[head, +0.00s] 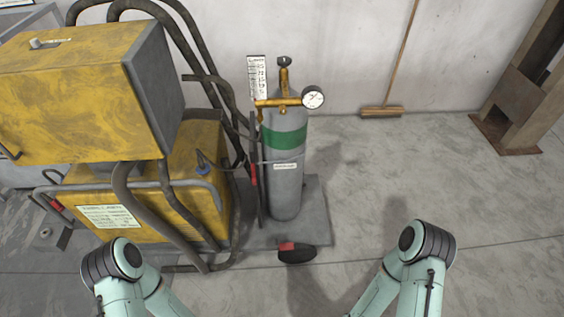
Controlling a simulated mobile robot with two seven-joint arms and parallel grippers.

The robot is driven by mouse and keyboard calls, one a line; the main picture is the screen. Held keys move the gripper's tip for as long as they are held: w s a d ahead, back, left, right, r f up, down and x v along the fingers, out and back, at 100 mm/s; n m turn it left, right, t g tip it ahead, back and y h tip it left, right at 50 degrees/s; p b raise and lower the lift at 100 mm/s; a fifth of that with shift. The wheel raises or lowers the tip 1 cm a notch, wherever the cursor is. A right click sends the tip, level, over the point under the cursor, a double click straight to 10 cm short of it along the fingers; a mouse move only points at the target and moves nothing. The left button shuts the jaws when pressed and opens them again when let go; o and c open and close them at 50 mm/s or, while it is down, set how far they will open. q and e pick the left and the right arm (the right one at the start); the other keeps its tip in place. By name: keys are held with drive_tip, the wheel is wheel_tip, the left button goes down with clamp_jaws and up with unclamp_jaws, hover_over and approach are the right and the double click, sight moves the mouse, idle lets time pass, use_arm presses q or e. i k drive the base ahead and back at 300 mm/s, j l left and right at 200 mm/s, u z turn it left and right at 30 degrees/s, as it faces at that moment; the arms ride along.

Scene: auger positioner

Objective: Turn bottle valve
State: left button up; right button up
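A grey gas bottle (287,185) with a green band stands upright on a small wheeled cart in the middle of the head view. On its top is a brass valve (284,80) with a dark knob (284,61) above it. A brass regulator piece with a round white gauge (313,97) sits at the neck, the gauge to the right. My two arms show at the bottom left and bottom right, in front of the bottle and apart from it. Neither gripper is in view.
A yellow welding machine (75,90) with thick dark hoses (190,35) stands to the left of the bottle. The cart plate (314,205) has a wheel (297,254) in front. A broom (382,112) leans at the wall; a steel post (520,100) stands right. Floor at right is clear.

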sight(284, 62)
drive_tip(key=u, duration=0.5)
drive_tip(key=l+u, duration=0.15)
drive_tip(key=u, duration=0.35)
drive_tip(key=l+u, duration=0.2)
drive_tip(key=u, duration=0.3)
drive_tip(key=l+u, duration=0.2)
drive_tip(key=u, duration=0.25)
drive_tip(key=k+l+u, duration=0.1)
drive_tip(key=l+u, duration=0.2)
drive_tip(key=k+l+u, duration=0.1)
drive_tip(key=l+u, duration=0.2)
drive_tip(key=k+l+u, duration=0.65)
drive_tip(key=k+l, duration=0.25)
drive_tip(key=l, duration=0.15)
